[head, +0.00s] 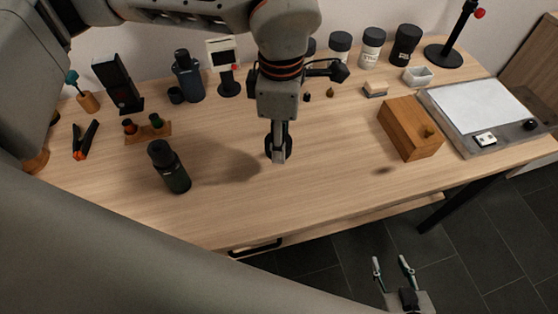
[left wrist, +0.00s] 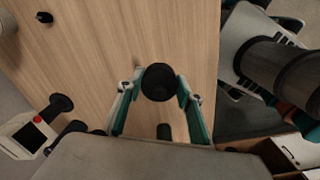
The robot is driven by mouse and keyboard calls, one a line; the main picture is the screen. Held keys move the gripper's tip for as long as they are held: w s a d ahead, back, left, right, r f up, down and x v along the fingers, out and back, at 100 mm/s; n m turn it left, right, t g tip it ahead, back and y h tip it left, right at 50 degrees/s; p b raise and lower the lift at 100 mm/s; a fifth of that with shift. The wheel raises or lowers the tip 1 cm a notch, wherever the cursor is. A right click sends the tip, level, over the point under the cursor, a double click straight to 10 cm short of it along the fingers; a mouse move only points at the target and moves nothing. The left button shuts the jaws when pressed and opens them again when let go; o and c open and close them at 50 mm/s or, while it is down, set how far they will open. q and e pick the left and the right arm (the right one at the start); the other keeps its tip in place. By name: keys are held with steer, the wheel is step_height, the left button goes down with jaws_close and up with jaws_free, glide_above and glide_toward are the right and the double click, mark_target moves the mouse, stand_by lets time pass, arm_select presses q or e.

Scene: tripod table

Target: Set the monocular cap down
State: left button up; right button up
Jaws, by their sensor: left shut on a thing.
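The monocular cap, a small round black disc (left wrist: 160,82), sits between the teal-padded fingertips of my left gripper (left wrist: 161,90) in the left wrist view. In the head view my left gripper (head: 279,156) points straight down over the middle of the table, with the black cap (head: 287,147) partly hidden behind its finger. I cannot tell whether the cap touches the wood. A dark cylindrical body, perhaps the monocular (head: 170,170), stands on the table to the left, apart from the gripper. My right gripper (head: 393,268) is open and empty over the floor, off the front edge.
The wooden table (head: 310,190) is bare around and in front of the left gripper. A wooden box (head: 408,130) and a grey board (head: 490,108) stand to the right. Several jars and a stand line the back. Pliers (head: 85,140) and a small rack (head: 148,133) lie left.

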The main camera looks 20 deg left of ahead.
mark_target(280, 173)
arm_select(q)
steer(key=shift+f+b, duration=0.4)
steer(key=shift+f, duration=3.95)
steer(key=shift+f, duration=0.2)
steer(key=o, duration=0.8)
step_height(280, 173, up, 12)
steer(key=shift+r+p, duration=0.2)
steer(key=shift+p, duration=0.45)
